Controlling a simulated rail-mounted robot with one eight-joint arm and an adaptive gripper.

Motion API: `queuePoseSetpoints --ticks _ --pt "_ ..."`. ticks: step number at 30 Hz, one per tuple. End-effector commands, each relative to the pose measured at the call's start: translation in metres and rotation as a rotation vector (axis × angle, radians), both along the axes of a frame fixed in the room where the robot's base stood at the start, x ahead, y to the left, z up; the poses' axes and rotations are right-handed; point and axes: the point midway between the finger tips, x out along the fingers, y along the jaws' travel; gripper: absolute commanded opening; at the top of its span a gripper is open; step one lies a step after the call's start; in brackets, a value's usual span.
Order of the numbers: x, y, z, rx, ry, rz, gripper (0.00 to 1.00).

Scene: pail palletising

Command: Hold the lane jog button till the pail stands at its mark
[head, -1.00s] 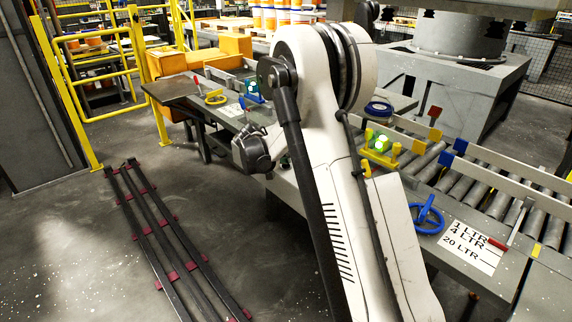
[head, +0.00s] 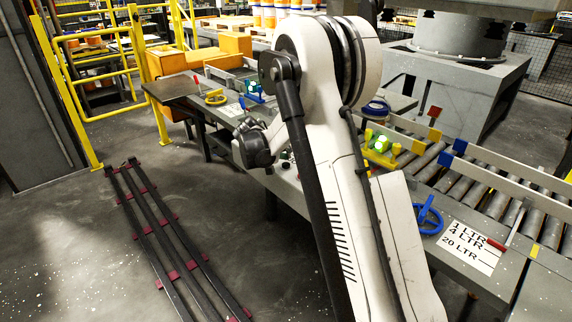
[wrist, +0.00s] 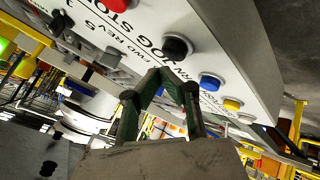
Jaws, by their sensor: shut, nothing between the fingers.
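In the wrist view my gripper (wrist: 164,76) has its green fingers shut and empty, tips together over the grey-white control panel (wrist: 135,30). A black round button (wrist: 177,46) lies just beyond the tips; I cannot tell whether they touch it. Printed words near it include "JOG", partly cut off, so I cannot tell which control is the lane jog button. A blue button (wrist: 211,82), a yellow one (wrist: 232,104) and a white one (wrist: 247,118) follow to the right. No pail shows on the visible roller lane (head: 478,178).
A printed size card (head: 470,246), a blue handwheel (head: 429,214) and a red-handled lever (head: 497,244) are along the lane's near edge. A green lamp (head: 382,144) is lit on a yellow fixture. White and orange pails (head: 268,18) stand far back. Floor at left is open beside dark rails (head: 165,232).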

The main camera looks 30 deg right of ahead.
Motion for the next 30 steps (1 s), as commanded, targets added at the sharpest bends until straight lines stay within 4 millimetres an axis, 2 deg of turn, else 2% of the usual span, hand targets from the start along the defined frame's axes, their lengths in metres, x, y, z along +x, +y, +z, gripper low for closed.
queuePoseSetpoints --ticks 16,30 --pt "0.0 0.0 0.045 0.0 0.0 0.0 0.0" --pt "0.0 0.0 0.048 0.0 0.0 0.0 0.0"
